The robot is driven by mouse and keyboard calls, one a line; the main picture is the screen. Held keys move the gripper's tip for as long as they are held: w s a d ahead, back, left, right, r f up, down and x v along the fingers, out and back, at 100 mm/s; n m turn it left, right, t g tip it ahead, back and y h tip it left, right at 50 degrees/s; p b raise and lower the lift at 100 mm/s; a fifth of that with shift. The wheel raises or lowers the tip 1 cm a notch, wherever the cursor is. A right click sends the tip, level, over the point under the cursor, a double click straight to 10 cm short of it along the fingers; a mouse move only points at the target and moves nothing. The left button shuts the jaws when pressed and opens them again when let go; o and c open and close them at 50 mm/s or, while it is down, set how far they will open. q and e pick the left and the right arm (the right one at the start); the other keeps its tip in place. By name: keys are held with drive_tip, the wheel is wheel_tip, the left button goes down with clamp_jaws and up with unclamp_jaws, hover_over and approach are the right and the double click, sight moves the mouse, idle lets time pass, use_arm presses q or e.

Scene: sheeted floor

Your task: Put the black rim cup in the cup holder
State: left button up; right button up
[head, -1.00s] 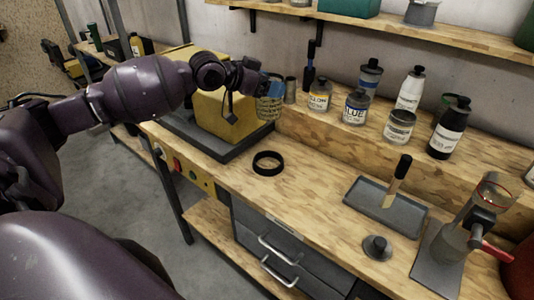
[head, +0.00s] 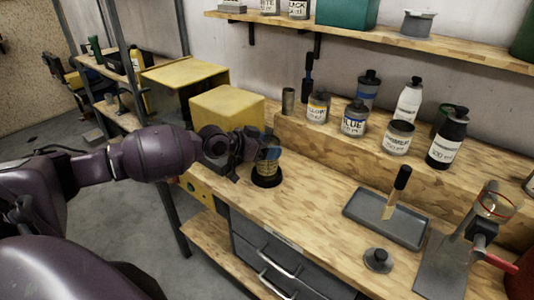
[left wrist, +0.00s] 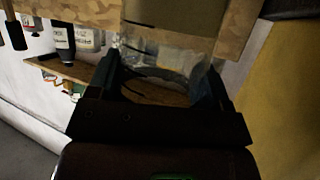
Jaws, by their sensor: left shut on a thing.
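My left gripper (head: 262,150) is shut on a see-through, yellowish cup (head: 266,166). The cup looks upright, directly above or inside the black ring-shaped cup holder (head: 267,181) on the bench. I cannot tell whether its bottom touches the holder. In the left wrist view the clear cup (left wrist: 165,62) sits between the two dark fingers of my left gripper (left wrist: 160,85). My right gripper is not in view.
A yellow box (head: 228,108) stands close behind my left gripper. Paint bottles (head: 354,118) and jars line the raised ledge. A grey tray (head: 385,222) with a brush, a small dark knob-like piece (head: 377,259) and a red-handled stand (head: 480,235) are to the right. The bench between is clear.

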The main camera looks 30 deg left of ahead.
use_arm(q)
wheel_tip(320, 180, down, 2)
drive_tip(key=shift+f, duration=0.25)
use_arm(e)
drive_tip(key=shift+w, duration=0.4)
use_arm(q)
drive_tip(key=shift+f, duration=0.1)
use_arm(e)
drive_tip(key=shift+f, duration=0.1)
